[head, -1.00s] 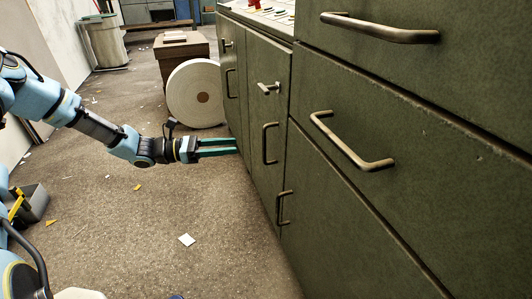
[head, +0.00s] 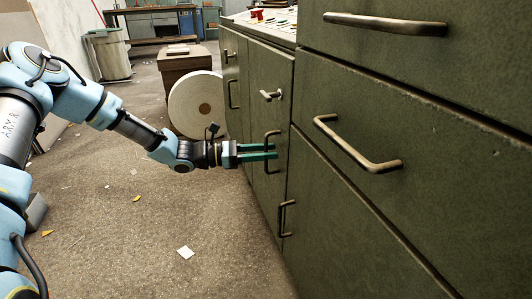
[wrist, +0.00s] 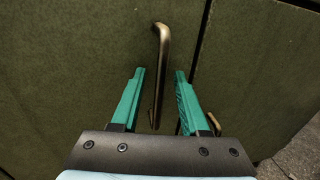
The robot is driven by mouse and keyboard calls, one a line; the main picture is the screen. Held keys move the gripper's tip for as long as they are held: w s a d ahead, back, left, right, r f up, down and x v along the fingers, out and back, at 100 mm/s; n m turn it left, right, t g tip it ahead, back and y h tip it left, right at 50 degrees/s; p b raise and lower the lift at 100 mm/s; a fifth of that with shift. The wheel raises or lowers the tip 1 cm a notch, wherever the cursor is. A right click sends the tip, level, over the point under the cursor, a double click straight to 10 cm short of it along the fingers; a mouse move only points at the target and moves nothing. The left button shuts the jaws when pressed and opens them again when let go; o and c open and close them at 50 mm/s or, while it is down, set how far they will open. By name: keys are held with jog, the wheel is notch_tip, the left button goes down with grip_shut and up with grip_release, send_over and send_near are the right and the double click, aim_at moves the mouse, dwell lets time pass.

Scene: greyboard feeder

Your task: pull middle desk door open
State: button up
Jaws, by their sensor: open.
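The middle desk door (head: 258,188) is a worn green panel and looks shut. Its vertical metal bar handle (head: 267,139) is partly hidden behind my gripper's fingers in the head view. My gripper (head: 276,151) is open, its green fingers pointing at the door near this handle. In the wrist view, the handle (wrist: 161,45) stands upright, with its lower part between the two open fingers (wrist: 158,75) and its upper part reaching beyond their tips. I cannot tell whether either finger touches it.
Drawers with bar handles (head: 358,148) fill the right side. Another door handle (head: 283,218) sits low, nearer me. A small knob-like handle (head: 271,95) is above the middle door. A large white roll (head: 197,104) stands beyond. The floor at left is mostly clear.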

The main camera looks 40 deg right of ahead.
grip_shut()
jog(key=shift+w, duration=0.1)
dwell(1.2)
